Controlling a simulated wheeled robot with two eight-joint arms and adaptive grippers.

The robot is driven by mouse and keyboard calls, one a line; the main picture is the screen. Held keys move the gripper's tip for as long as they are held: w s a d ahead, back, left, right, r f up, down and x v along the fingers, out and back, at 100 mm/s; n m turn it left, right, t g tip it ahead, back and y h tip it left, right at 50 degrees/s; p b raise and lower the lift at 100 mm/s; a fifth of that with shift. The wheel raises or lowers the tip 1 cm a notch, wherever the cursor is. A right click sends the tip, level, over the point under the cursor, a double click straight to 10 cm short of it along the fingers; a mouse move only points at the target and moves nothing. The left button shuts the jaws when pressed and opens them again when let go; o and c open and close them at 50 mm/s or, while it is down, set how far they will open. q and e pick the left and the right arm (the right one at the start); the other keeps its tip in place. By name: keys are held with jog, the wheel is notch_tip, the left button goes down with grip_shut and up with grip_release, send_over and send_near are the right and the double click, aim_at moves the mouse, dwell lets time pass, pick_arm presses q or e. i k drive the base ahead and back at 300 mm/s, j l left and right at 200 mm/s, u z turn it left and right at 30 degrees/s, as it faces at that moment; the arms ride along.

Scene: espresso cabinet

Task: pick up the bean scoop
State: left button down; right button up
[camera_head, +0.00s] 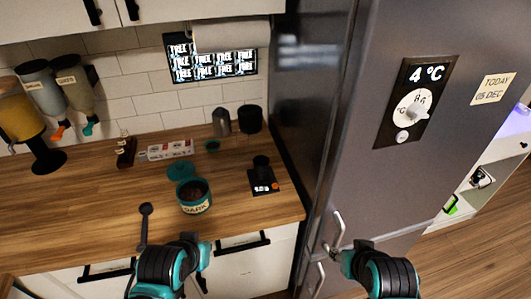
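The bean scoop (146,210), dark with a round bowl and a thin handle, is near the counter's front edge on the left. Its bowl points away from me and its handle runs towards me. My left gripper (188,242) is just right of the handle, at the counter front; its fingers are mostly hidden by its own wrist, and I see no clear contact with the scoop. My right gripper (345,251) is in front of the fridge, well right of the scoop; its finger opening is not clear.
An open teal jar of beans (195,208) labelled DARK stands right of the scoop, with a teal lid (181,170) behind it. A black scale (264,184) holds a dark cup (261,163). Dispensers (75,92) hang at the left. The fridge (345,130) bounds the counter's right.

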aim_at(146, 208)
jog(key=u, duration=1.45)
jog(key=j+z, duration=0.1)
